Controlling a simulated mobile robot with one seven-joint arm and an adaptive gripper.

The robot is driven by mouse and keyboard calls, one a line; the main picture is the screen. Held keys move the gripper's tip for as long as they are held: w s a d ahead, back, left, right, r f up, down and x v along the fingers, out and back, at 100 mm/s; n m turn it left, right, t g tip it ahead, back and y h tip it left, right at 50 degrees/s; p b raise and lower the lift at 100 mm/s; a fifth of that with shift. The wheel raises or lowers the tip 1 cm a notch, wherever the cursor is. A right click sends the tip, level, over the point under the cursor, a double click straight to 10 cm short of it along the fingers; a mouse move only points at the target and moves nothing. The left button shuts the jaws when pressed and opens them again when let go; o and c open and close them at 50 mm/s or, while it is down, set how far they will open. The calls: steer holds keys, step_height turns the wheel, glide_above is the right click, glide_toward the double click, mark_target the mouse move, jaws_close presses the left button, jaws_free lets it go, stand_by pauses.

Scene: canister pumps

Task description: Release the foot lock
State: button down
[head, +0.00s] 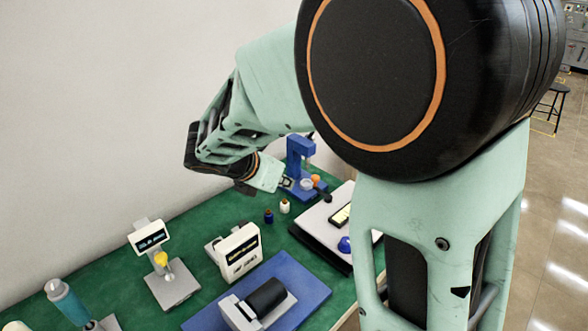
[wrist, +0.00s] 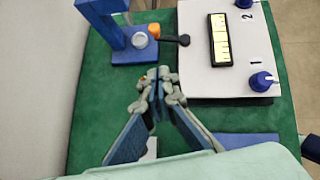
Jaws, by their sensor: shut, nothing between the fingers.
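A blue stand (head: 300,149) with an upright column and overhanging arm stands at the back of the green table. It also shows at the top left of the wrist view (wrist: 132,55). On its foot are an orange knob (wrist: 155,31) and a dark lever with a round end (wrist: 183,40), pointing right. No part is labelled as the foot lock; this lever is at the foot. My gripper (wrist: 158,74) is shut and empty, its tips just in front of the foot, apart from the lever in the picture. In the head view it shows small beside the stand (head: 286,184).
A white box with a display (wrist: 228,50) and blue knobs stands right of the stand. Two display devices (head: 150,240) (head: 238,252) and a blue mat (head: 308,290) are nearer. A wall borders the left.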

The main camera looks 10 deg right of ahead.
mark_target(314, 183)
steer(key=b+x, duration=0.2)
steer(key=x, duration=0.8)
steer(key=shift+s+f, duration=0.1)
steer(key=shift+f, duration=0.05)
steer(key=shift+w+d+r, duration=0.15)
steer(key=shift+w+d, duration=0.45)
steer(key=shift+w, duration=0.15)
steer(key=shift+w+d+r, duration=0.1)
steer(key=shift+w+d, duration=0.55)
steer(key=shift+w, duration=0.1)
